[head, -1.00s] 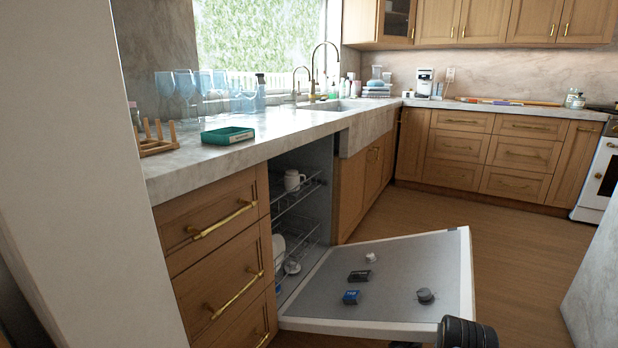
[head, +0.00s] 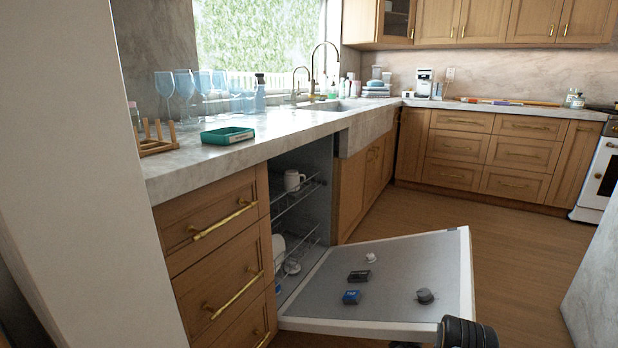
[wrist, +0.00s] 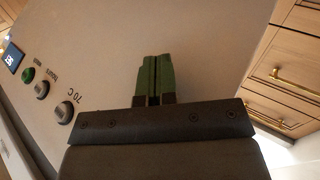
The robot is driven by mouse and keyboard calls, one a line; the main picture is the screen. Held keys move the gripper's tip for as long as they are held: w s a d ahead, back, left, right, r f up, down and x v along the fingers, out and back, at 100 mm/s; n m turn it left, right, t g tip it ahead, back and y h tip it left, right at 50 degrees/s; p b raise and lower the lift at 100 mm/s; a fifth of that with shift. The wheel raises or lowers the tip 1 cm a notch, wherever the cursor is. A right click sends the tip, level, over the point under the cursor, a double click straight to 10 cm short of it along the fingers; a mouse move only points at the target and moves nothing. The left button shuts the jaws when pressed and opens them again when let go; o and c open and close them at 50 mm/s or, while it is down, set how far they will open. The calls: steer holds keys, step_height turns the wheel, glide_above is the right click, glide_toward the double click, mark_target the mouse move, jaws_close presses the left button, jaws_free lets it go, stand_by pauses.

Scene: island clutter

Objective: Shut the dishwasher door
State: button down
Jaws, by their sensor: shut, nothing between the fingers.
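The dishwasher door (head: 400,262) hangs open in the head view, folded down and out over the floor from the dishwasher opening (head: 300,215). Its grey inner face is upward. In the wrist view, a pale door face (wrist: 200,40) with knobs, a green button and a small display fills much of the picture. My gripper (wrist: 153,62) has its green fingers shut together and empty in front of this face; I cannot tell whether they touch it. In the head view a black part of my arm shows at the door's near right corner, and the fingertips are hidden.
Small items, including a blue box (head: 351,297) and a dark round piece (head: 425,296), lie on the door. The dishwasher's racks hold a white mug (head: 294,180). Drawers (head: 215,225) stand left of the opening. Wooden floor (head: 520,250) is clear beyond the door.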

mark_target(379, 313)
steer(key=shift+w+r, duration=0.1)
steer(key=shift+r, duration=0.1)
steer(key=shift+w+a+r+p, duration=0.25)
steer(key=shift+r+p, duration=0.25)
steer(key=shift+r, duration=0.3)
steer(key=shift+w+a+r+p, duration=0.1)
steer(key=shift+a+r+p, duration=0.35)
steer(key=shift+r, duration=0.3)
steer(key=shift+w+a+r+p, duration=0.25)
steer(key=shift+r+p, duration=0.3)
steer(key=shift+r, duration=0.35)
steer(key=shift+r, duration=0.1)
steer(key=shift+w+a+r+p, duration=0.2)
steer(key=shift+a+r+p, duration=0.2)
steer(key=shift+r, duration=0.3)
steer(key=shift+w+a+r+p, duration=0.2)
steer(key=shift+a+r+p, duration=0.2)
steer(key=shift+r, duration=0.3)
steer(key=shift+w+a+r+p, duration=0.2)
steer(key=shift+a+r+p, duration=0.2)
steer(key=shift+r, duration=0.45)
